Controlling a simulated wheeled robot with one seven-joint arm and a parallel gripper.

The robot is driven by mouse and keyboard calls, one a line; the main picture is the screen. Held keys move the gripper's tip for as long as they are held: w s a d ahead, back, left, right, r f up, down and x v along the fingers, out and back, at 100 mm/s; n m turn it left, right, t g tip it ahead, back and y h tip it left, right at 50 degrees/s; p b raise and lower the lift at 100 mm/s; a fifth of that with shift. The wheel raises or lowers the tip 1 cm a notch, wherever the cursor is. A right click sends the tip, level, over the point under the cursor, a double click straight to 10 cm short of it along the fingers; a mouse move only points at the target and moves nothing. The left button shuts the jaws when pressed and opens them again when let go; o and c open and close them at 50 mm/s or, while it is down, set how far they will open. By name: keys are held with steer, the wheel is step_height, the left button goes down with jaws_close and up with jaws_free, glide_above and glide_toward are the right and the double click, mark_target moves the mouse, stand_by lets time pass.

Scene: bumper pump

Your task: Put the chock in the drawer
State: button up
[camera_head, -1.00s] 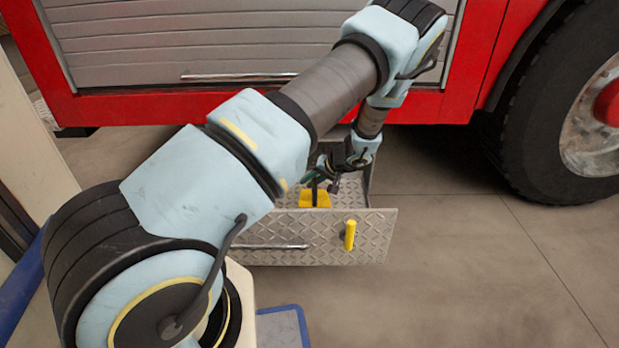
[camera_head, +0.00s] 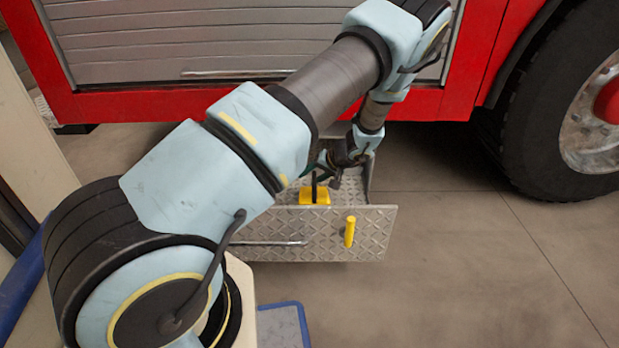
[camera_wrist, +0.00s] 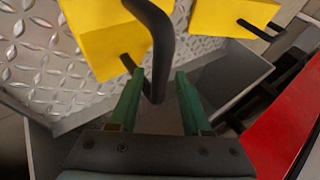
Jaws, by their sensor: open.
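A yellow chock (camera_head: 314,198) with a black handle sits in the open diamond-plate drawer (camera_head: 375,225), just behind its front panel. In the wrist view the yellow chock (camera_wrist: 105,40) is at the upper left, and its black bent handle (camera_wrist: 160,50) stands out in front of my fingers. My gripper (camera_wrist: 158,85) is open, with green fingers on either side of the handle's end. In the head view my gripper (camera_head: 325,167) is beside the handle, partly hidden by my arm. I cannot tell whether the fingers touch it.
A second yellow block (camera_wrist: 235,15) with a black bar is at the upper right of the wrist view. A yellow peg (camera_head: 350,231) stands out from the drawer front. The red truck (camera_head: 420,103) and its wheel (camera_head: 530,125) are behind. Floor at right is clear.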

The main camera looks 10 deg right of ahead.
steer(key=p+v, duration=0.2)
steer(key=v, duration=0.9)
steer(key=s+a+r+n+g+h, duration=0.1)
steer(key=s+a+r+g, duration=0.1)
steer(key=a+r, duration=0.45)
steer(key=s+a+r+n+g+h, duration=0.1)
steer(key=s+a+r+g, duration=0.15)
steer(key=a, duration=0.65)
steer(key=s+a+r+h, duration=0.3)
steer(key=s+a+r, duration=0.6)
steer(key=s, duration=0.3)
steer(key=shift+a+r+h, duration=0.35)
steer(key=shift+a+h, duration=0.05)
steer(key=shift+a, duration=0.5)
step_height(320, 180, up, 32)
steer(key=p, duration=3.2)
steer(key=shift+r+p, duration=0.2)
steer(key=shift+p, duration=0.2)
steer(key=shift+w, duration=0.1)
